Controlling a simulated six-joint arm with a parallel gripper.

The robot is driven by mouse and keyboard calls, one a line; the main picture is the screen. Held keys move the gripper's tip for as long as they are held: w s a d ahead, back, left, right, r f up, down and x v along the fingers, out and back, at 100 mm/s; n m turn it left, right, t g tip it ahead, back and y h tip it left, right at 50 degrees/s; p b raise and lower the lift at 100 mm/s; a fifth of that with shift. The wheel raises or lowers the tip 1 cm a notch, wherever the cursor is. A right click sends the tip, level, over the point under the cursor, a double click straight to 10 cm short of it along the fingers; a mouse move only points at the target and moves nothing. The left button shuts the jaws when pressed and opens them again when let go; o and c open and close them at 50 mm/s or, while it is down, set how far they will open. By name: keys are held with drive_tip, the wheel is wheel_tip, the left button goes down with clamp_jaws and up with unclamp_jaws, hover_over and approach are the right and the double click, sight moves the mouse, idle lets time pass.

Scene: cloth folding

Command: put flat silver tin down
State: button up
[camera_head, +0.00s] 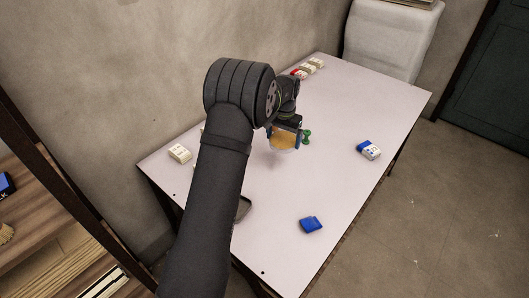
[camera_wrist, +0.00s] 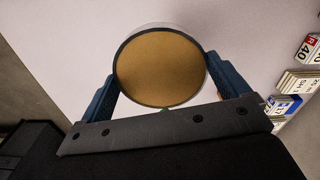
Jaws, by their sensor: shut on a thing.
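The flat round tin (camera_wrist: 160,70) shows a tan-gold face with a dark rim and a pale outer edge in the wrist view. My gripper (camera_wrist: 158,82) has its two blue fingers on opposite sides of the tin and is shut on it. In the head view, my gripper (camera_head: 284,133) holds the tin (camera_head: 284,142) over the middle of the white table (camera_head: 340,110). I cannot tell whether the tin touches the tabletop. My arm hides part of the table's left side.
A green object (camera_head: 306,136) stands just right of the tin. A blue-and-white pack (camera_head: 368,150) and a blue item (camera_head: 311,224) lie to the right and front. White blocks (camera_head: 180,153) lie left; red-and-white boxes (camera_head: 300,73) sit at the far edge. The right side has free room.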

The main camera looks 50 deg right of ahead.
drive_tip(key=shift+s+d+f, duration=0.15)
drive_tip(key=shift+s+d, duration=0.3)
drive_tip(key=shift+d, duration=0.15)
drive_tip(key=shift+d+f, duration=0.2)
drive_tip(key=shift+f, duration=0.05)
hover_over(264, 152)
wheel_tip(264, 152, down, 7)
drive_tip(key=shift+d+r, duration=0.15)
drive_tip(key=shift+r, duration=0.05)
drive_tip(key=shift+f, duration=2)
drive_tip(key=shift+f, duration=0.1)
drive_tip(key=o, duration=0.8)
drive_tip(key=shift+f, duration=0.1)
drive_tip(key=shift+o, duration=0.3)
